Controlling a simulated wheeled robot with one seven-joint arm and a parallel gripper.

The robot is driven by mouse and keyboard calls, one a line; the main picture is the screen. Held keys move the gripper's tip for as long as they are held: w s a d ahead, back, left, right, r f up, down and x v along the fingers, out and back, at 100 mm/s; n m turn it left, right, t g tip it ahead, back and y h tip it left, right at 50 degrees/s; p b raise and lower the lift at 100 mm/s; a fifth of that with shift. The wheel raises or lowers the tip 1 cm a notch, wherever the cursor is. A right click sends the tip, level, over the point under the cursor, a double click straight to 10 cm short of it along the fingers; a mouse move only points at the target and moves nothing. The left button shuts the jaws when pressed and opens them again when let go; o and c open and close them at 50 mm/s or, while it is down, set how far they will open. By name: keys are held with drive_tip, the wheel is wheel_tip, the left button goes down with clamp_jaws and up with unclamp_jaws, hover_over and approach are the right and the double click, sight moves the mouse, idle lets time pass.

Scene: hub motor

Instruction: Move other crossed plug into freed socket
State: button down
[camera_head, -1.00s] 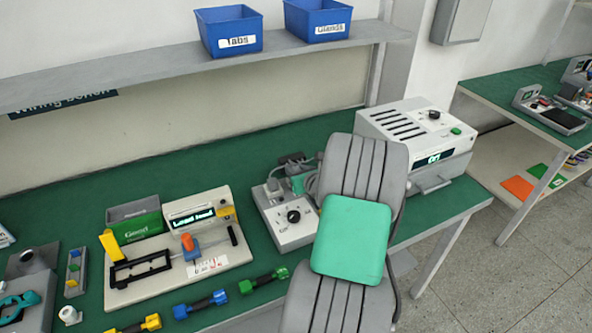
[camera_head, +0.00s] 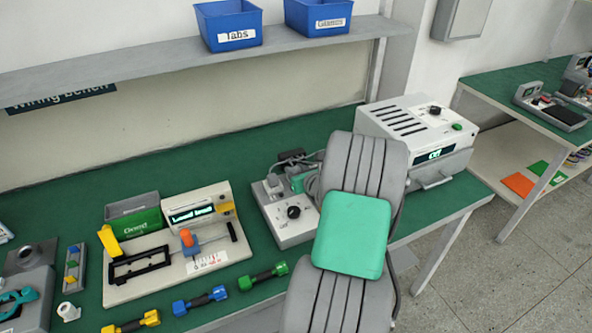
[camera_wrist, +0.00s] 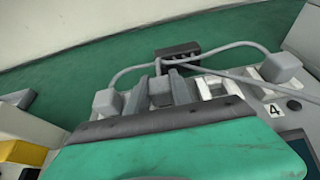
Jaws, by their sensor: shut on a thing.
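My gripper (camera_wrist: 160,83) is shut on a grey plug (camera_wrist: 160,92) in the wrist view, with one grey finger on each side of it. The plug is low over the socket board; whether it is seated cannot be told. Pale socket frames (camera_wrist: 217,87) stand just right of the gripper. One grey plug (camera_wrist: 105,101) stands left of the gripper and another (camera_wrist: 281,67) stands to the right, near a label "4". Cables run from the plugs to a dark block (camera_wrist: 178,54) behind. In the head view my gripper (camera_head: 297,182) is over the grey board (camera_head: 290,228), partly hidden by my arm.
A grey oven-like unit (camera_head: 420,135) stands right of the board. A fixture (camera_head: 165,265) with a display and a green bin (camera_head: 133,215) lie to the left. Blue bins (camera_head: 229,25) sit on the shelf above. Cables crowd the space behind the sockets.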

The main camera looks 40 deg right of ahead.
drive_tip(key=c, duration=1.1)
unclamp_jaws()
drive_tip(key=shift+o, duration=0.2)
drive_tip(key=shift+s, duration=0.1)
drive_tip(key=v, duration=0.7)
drive_tip(key=shift+s+a+r, duration=0.15)
drive_tip(key=shift+s, duration=0.1)
